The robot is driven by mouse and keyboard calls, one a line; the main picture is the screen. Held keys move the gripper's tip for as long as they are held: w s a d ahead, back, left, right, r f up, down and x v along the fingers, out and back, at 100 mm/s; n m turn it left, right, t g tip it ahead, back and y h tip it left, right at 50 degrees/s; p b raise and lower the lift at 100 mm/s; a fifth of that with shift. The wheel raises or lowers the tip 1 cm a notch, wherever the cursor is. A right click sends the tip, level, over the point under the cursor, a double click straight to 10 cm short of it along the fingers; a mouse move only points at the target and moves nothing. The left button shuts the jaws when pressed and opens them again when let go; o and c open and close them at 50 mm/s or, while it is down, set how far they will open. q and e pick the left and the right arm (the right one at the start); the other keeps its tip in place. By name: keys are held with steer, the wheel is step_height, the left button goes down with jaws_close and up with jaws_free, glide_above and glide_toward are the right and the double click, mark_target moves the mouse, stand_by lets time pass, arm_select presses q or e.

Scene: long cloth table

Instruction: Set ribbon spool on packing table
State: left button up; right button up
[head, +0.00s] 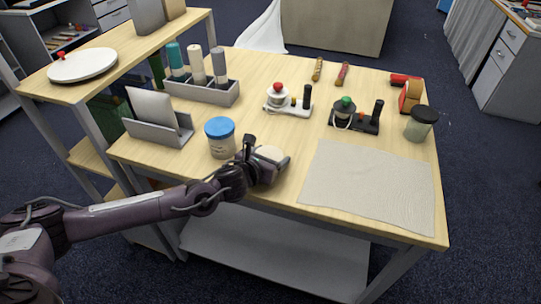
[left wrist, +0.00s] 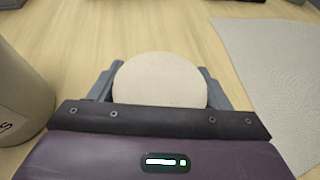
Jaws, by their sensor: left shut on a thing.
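My left gripper (head: 276,165) reaches in from the left over the front part of the wooden table (head: 275,128). It is shut on a round cream-coloured thing, which looks like the ribbon spool (head: 270,153). In the left wrist view the spool (left wrist: 160,80) shows its flat pale round face between the two grey fingers. The gripper body hides its lower part. It is over or on the tabletop just left of the pale cloth mat (head: 370,186); I cannot tell whether it touches the wood. My right gripper is not in view.
A blue-lidded jar (head: 220,138) stands close left of my gripper. The mat is bare.

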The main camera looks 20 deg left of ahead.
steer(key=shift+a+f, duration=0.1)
arm_select(q)
steer(key=o, duration=0.5)
steer(key=shift+f, duration=0.15)
steer(key=o, duration=0.5)
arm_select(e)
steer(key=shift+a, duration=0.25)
arm_select(q)
steer(key=shift+r, duration=0.25)
steer(key=shift+s+a, duration=0.1)
steer(key=shift+s, duration=0.15)
steer(key=b+v, duration=0.2)
steer(key=v, duration=0.9)
steer(key=shift+s+r, duration=0.1)
steer(key=shift+s, duration=0.2)
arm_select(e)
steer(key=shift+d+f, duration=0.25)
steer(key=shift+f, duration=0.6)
